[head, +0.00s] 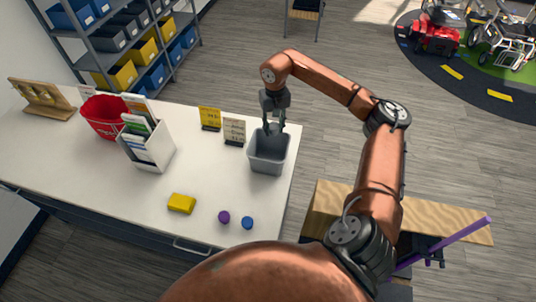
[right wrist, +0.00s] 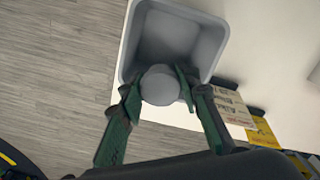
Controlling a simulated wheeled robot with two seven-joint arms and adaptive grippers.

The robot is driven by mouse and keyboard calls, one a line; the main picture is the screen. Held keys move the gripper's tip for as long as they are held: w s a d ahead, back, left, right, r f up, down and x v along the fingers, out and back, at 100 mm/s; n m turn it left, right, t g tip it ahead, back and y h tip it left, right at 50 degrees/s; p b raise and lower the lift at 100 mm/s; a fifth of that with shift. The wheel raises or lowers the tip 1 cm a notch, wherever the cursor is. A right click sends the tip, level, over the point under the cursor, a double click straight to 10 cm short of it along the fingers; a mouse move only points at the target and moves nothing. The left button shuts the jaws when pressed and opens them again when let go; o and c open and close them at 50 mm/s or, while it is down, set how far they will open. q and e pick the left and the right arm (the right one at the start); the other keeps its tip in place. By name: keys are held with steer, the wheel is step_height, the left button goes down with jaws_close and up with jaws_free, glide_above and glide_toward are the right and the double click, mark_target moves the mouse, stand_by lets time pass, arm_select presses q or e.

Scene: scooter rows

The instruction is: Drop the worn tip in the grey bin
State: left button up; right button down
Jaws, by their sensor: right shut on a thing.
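The worn tip shows in the right wrist view as a grey round piece (right wrist: 160,86) between my right fingers. My right gripper (head: 274,127) is shut on it and points down at the grey bin (head: 266,163). In the right wrist view the open bin (right wrist: 181,45) lies below and beyond the tip, which overlaps the bin's near rim in the picture. The bin stands on the white table near its right edge. In the head view the tip is too small to make out between the fingers. My left gripper is not in view.
Yellow and beige cards (head: 210,118) stand just left of the bin. A white holder (head: 148,145) and red bucket (head: 104,116) stand further left. A yellow block (head: 181,203), purple piece (head: 224,217) and blue piece (head: 247,223) lie near the front. A purple pole (head: 462,231) is at right.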

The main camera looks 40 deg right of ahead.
steer(key=shift+f+b, duration=0.6)
steer(key=shift+f, duration=1.05)
steer(key=c, duration=1.4)
jaws_free()
steer(key=shift+o, duration=0.2)
step_height(320, 180, up, 12)
steer(key=shift+r, duration=0.1)
